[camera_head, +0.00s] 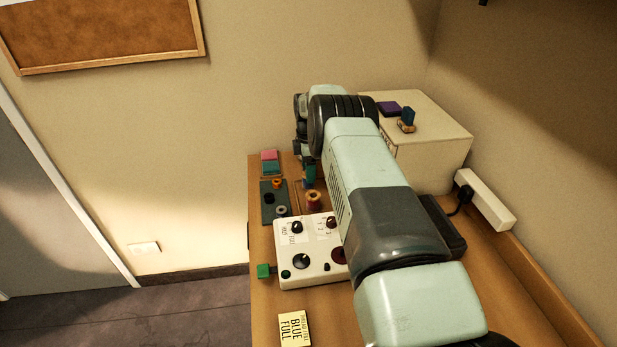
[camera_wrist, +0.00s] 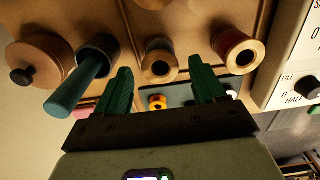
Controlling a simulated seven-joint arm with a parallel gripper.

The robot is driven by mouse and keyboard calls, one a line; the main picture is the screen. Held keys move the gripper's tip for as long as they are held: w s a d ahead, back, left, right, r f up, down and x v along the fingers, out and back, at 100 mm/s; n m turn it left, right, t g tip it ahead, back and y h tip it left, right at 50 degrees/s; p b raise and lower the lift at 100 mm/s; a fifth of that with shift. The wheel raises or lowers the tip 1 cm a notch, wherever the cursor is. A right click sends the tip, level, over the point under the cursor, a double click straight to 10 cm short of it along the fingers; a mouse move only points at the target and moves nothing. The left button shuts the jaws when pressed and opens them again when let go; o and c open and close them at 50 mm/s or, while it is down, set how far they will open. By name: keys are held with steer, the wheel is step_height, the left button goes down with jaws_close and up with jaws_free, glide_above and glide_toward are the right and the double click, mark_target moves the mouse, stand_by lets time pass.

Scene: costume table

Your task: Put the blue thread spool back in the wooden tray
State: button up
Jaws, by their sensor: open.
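In the wrist view, my gripper (camera_wrist: 165,85) is open, its two green fingers apart. A wooden-ended spool (camera_wrist: 161,66) shows beyond the gap between the fingertips; its thread looks dark, and I cannot tell for sure that it is blue. A red spool (camera_wrist: 236,50) stands to its right and also shows in the head view (camera_head: 313,201). Brown wood lies under the spools, with a thin raised edge (camera_wrist: 267,22) that may be the wooden tray's. My arm hides much of this area in the head view.
A teal cylinder (camera_wrist: 78,90) leans in a dark cup beside a knobbed wooden pot (camera_wrist: 35,62). A dark tray (camera_head: 267,213) holds small rings. A white control box (camera_head: 300,262) stands nearer, and a cream box (camera_head: 425,150) stands behind my arm.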

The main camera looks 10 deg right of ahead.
steer(key=s+a+r+m+t, duration=0.1)
steer(key=s+r+m, duration=0.3)
steer(key=r, duration=1.2)
steer(key=s+a+r+m+t, duration=0.15)
steer(key=s+r, duration=0.45)
steer(key=r, duration=1.1)
steer(key=s+r+m+t, duration=0.1)
steer(key=s+r+m, duration=0.3)
steer(key=s, duration=0.6)
steer(key=s+r+m+t, duration=0.1)
steer(key=s+r+m, duration=0.2)
steer(key=s+r, duration=0.55)
steer(key=s+f+m, duration=0.2)
steer(key=s+f, duration=0.1)
steer(key=s, duration=0.6)
steer(key=s+f+m+t, duration=0.1)
steer(key=s+f+m, duration=0.2)
steer(key=s, duration=0.6)
steer(key=shift+s+f, duration=0.35)
steer(key=shift+f, duration=0.25)
steer(key=shift+d, duration=0.1)
